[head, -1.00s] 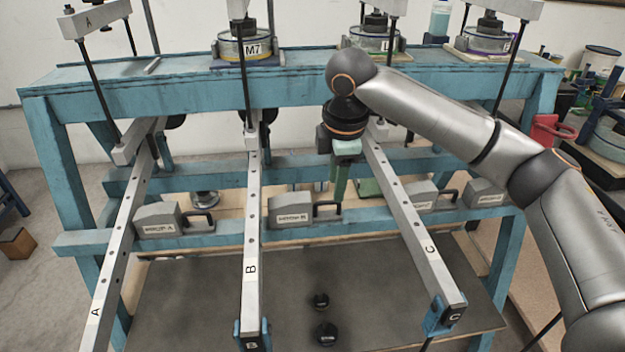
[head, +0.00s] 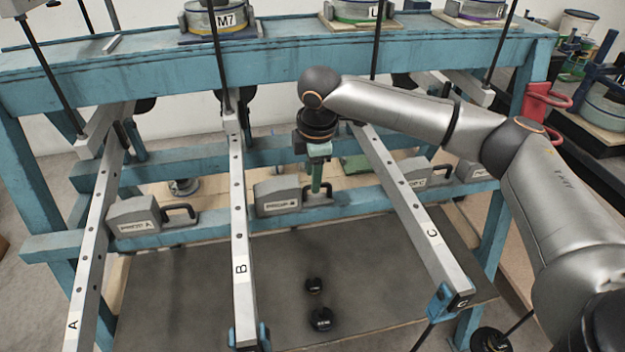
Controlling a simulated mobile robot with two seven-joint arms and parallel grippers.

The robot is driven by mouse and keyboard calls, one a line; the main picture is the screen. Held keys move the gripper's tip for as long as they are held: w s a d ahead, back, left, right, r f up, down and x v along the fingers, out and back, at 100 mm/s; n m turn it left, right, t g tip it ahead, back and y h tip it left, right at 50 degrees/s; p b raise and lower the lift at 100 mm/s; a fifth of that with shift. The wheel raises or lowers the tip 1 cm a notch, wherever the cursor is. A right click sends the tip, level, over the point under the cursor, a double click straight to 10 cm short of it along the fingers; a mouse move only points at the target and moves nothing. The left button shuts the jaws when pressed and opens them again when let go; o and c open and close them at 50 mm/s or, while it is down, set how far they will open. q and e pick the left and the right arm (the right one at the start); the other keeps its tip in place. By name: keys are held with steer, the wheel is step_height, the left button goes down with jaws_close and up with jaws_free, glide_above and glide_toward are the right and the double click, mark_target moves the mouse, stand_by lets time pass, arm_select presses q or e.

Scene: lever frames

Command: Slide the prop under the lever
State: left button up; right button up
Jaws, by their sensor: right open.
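Three long grey levers, A (head: 84,290), B (head: 241,268) and C (head: 412,213), reach forward from the blue frame. Grey wedge-like props with dark handles sit on the frame's lower blue rail: prop A (head: 138,217) near lever A, prop B (head: 278,197) just right of lever B, and prop C (head: 413,174) behind lever C. My right gripper (head: 316,189) points down with green fingers at the handle of prop B. It is open, and I cannot tell whether the fingers touch the handle. My left gripper is not in view.
A blue frame (head: 300,52) carries round weights on top, one marked M7 (head: 216,20). Two black weights (head: 321,319) stand on the dark board (head: 390,270) between levers B and C. Dark vertical rods hang down to the levers. A red clamp-like thing (head: 540,103) is at right.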

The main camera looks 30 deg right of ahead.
steer(key=shift+w+f, duration=0.25)
steer(key=shift+f, duration=0.7)
jaws_close()
stand_by(0.8)
